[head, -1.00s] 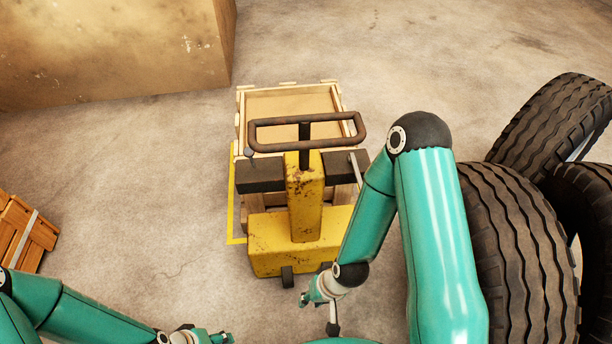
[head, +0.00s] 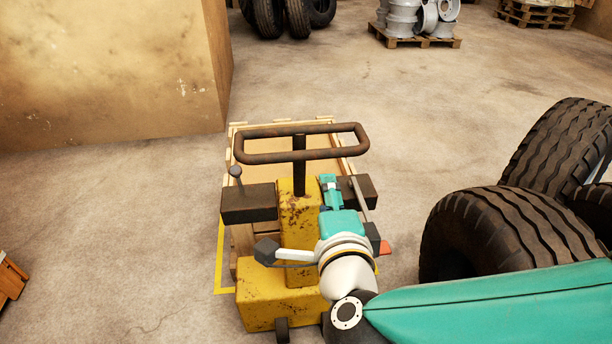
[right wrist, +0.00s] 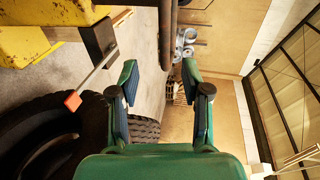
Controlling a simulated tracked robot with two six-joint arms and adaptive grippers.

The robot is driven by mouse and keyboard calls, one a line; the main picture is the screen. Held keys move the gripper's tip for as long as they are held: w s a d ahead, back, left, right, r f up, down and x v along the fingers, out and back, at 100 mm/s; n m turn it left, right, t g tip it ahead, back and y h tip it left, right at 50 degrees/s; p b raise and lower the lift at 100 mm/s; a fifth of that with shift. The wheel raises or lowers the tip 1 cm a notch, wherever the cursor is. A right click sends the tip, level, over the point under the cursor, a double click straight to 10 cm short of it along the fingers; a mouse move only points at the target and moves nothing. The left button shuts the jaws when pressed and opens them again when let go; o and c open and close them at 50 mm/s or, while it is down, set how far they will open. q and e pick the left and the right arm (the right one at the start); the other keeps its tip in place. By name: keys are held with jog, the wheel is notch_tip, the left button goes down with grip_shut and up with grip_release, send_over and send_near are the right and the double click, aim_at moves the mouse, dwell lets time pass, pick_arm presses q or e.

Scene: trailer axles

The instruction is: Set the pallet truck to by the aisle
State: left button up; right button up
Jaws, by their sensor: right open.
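The yellow, worn pallet truck (head: 300,225) stands in the middle of the head view, with a dark looped handle (head: 301,158) on its post. My right gripper (head: 330,188) is in front of the truck's post, just below the handle in the picture. In the right wrist view the right gripper (right wrist: 160,78) is open and empty, with the dark handle bars (right wrist: 167,45) ahead between its fingers. It is not clear whether they touch. My left gripper is out of view.
A wooden crate (head: 345,140) sits behind the post, with a yellow floor line (head: 219,260) beside it. Big tyres (head: 500,235) stand close on the right. A large tan block (head: 110,75) is at left. A pallet of wheel rims (head: 415,40) stands far back on open floor.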

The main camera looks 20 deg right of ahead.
jog(key=a, duration=0.1)
jog(key=y+p, duration=0.1)
jog(key=p, duration=0.1)
send_near(306, 159)
jog(key=shift+t, duration=0.4)
jog(key=x, duration=0.7)
jog(key=b+x, duration=0.1)
jog(key=x, duration=0.3)
jog(key=shift+d+f, duration=0.1)
jog(key=shift+f, duration=0.2)
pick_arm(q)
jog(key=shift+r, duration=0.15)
pick_arm(e)
grip_shut()
